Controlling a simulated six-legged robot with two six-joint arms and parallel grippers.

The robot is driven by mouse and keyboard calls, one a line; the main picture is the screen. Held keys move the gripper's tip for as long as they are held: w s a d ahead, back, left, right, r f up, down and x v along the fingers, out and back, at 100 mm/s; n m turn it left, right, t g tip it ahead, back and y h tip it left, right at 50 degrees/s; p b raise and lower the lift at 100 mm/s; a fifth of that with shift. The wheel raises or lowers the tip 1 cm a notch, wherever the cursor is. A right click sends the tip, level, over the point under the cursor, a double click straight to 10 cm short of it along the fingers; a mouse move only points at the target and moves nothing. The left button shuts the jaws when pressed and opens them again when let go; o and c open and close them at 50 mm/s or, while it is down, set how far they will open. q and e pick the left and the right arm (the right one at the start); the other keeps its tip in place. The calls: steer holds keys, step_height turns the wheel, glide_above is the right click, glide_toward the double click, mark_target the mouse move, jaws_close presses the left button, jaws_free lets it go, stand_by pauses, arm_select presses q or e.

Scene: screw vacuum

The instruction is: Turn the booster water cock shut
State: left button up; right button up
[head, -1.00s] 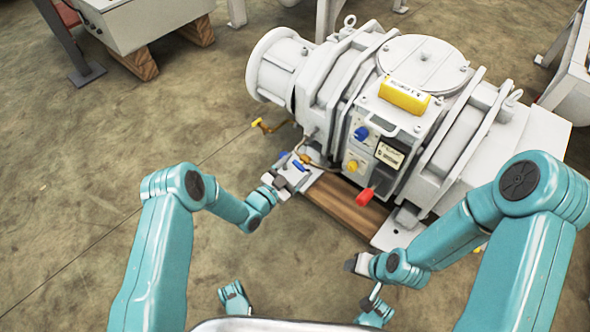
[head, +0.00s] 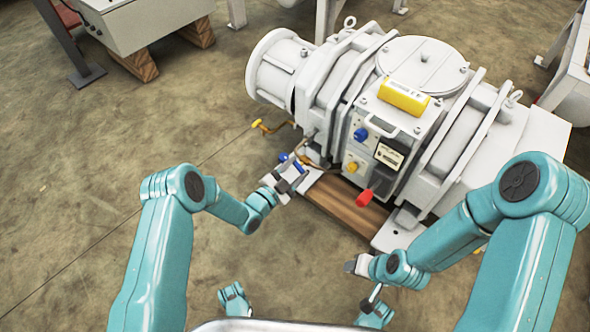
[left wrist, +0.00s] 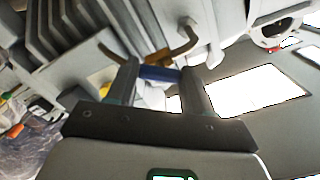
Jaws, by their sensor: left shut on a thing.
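The booster (head: 330,90) is a large pale grey machine on a wooden base. A small blue handle (head: 297,165) shows low on its front left side, beside thin brass-coloured pipe. My left gripper (head: 285,178) is at this handle. In the left wrist view the blue handle (left wrist: 160,73) lies across between the two fingers of my left gripper (left wrist: 165,85), which is shut on it. A brass pipe crosses just beyond the fingertips. My right gripper (head: 352,265) is low in front of the booster, away from it; its jaws are too small to read.
A yellow-handled fitting (head: 257,124) sticks out left of the blue handle. A yellow box (head: 404,97) lies on top.

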arm_select(q)
steer(key=m, duration=1)
steer(key=shift+f, duration=0.1)
steer(key=shift+a+m, duration=0.1)
steer(key=shift+m, duration=0.3)
steer(key=o, duration=1)
steer(key=shift+o, duration=0.2)
steer(key=p+v, duration=0.5)
steer(key=v, duration=1.1)
steer(key=shift+s+p, duration=0.2)
steer(key=shift+p, duration=0.15)
arm_select(e)
steer(key=s+r+g, duration=0.1)
steer(key=s+r, duration=0.3)
steer(key=r, duration=0.1)
steer(key=shift+s+a+r+g, duration=0.15)
steer(key=shift+a+r+g, duration=0.15)
steer(key=shift+a+r, duration=0.1)
